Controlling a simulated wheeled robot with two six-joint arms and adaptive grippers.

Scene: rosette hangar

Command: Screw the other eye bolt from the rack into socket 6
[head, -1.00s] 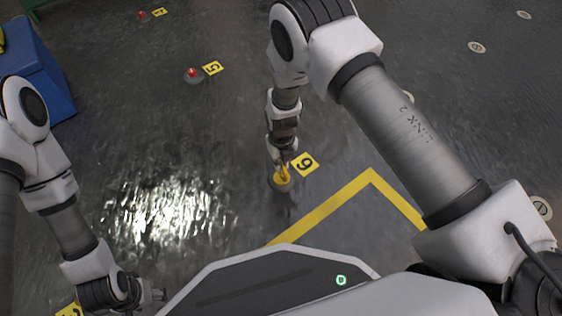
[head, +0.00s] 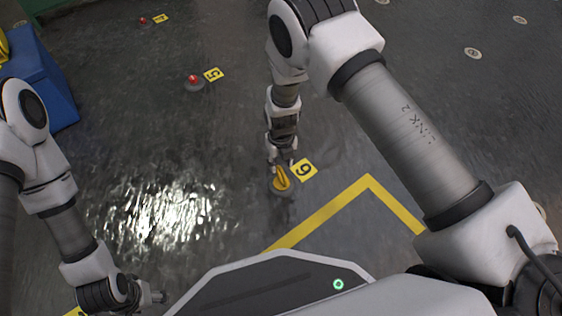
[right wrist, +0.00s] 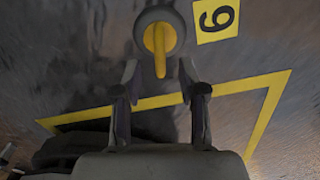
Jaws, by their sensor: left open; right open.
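A yellow eye bolt (head: 281,178) stands in the grey round socket (head: 283,190) beside the yellow label 6 (head: 303,170). In the right wrist view the eye bolt (right wrist: 159,52) is seen edge-on over the socket (right wrist: 173,22), close to the label 6 (right wrist: 214,19). My right gripper (head: 281,162) is open just by the ring. Its two fingers (right wrist: 159,72) are apart on either side of the ring's near end, with gaps visible. How deep the bolt sits is hidden. My left gripper (head: 160,296) is open and empty at the lower left.
Socket 5 (head: 194,84) with a red top stands further back, and another red-topped socket (head: 143,20) beyond it. A blue box (head: 40,80) is at the left edge. A yellow floor line (head: 320,212) runs near my base. The wet floor between is clear.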

